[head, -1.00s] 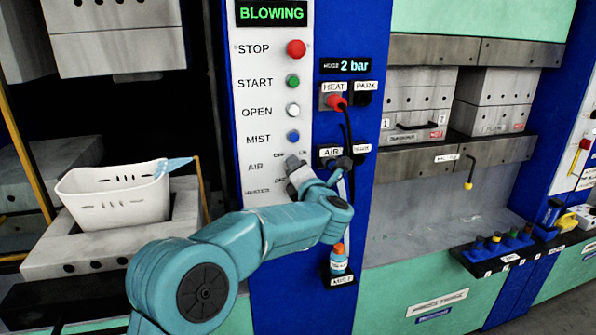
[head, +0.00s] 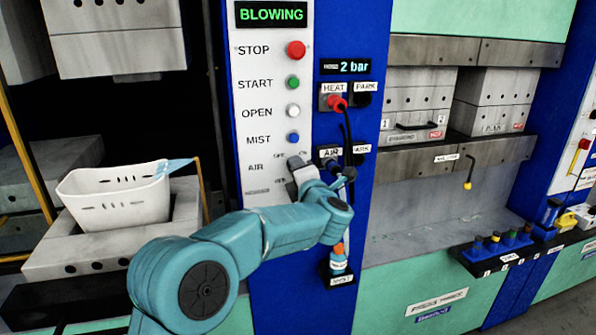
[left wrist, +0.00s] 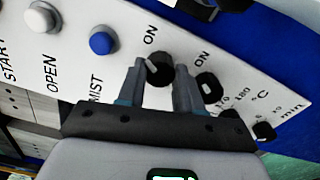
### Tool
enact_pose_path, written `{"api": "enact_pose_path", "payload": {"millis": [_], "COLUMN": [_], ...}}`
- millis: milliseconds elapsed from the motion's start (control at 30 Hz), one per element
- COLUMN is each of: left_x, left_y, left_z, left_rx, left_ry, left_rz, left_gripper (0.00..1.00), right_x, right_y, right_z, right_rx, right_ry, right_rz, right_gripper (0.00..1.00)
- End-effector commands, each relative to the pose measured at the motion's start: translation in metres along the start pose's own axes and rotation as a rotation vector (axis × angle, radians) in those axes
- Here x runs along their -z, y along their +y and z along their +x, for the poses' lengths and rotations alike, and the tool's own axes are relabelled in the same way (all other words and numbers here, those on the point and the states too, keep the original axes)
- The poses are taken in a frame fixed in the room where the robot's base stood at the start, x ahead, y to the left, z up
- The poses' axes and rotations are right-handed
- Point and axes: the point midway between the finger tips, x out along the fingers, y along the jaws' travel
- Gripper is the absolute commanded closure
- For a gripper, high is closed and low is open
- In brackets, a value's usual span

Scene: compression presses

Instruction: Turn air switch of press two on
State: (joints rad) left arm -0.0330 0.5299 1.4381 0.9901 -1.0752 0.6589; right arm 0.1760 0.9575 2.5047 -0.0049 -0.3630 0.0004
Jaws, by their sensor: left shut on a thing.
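The control panel (head: 262,110) carries a STOP, START, OPEN and MIST button column, with an AIR row below. In the left wrist view, the black air switch knob (left wrist: 157,67) sits beside the MIST button, with an ON label near it. A pale mark shows on the knob's face; its exact direction is hard to tell. My left gripper (left wrist: 158,75) has a finger on each side of this knob and is shut on it. In the head view, my left gripper (head: 299,178) is against the panel at the AIR row and hides the knob. My right gripper is not in view.
A second dark knob (left wrist: 209,86) sits close beside the right finger. The blue MIST button (head: 293,137) is just above my gripper. A white basket (head: 115,208) stands at left.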

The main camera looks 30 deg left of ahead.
Motion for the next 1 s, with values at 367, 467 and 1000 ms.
{"api": "enact_pose_path", "payload": {"millis": [367, 467, 1000], "left_x": [-0.001, -0.001, -0.001], "left_y": [0.000, -0.001, -0.003], "left_z": [0.000, -0.001, -0.116], "left_rx": [0.000, 0.000, 0.000], "left_ry": [-0.002, -0.002, -0.008], "left_rz": [0.001, 0.000, -0.001], "left_gripper": [0.40, 0.40, 0.40], "right_x": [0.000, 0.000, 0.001], "right_y": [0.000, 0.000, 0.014], "right_z": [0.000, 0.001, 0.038], "right_rx": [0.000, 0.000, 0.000], "right_ry": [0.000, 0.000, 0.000], "right_rz": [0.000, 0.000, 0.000], "right_gripper": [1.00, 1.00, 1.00]}}
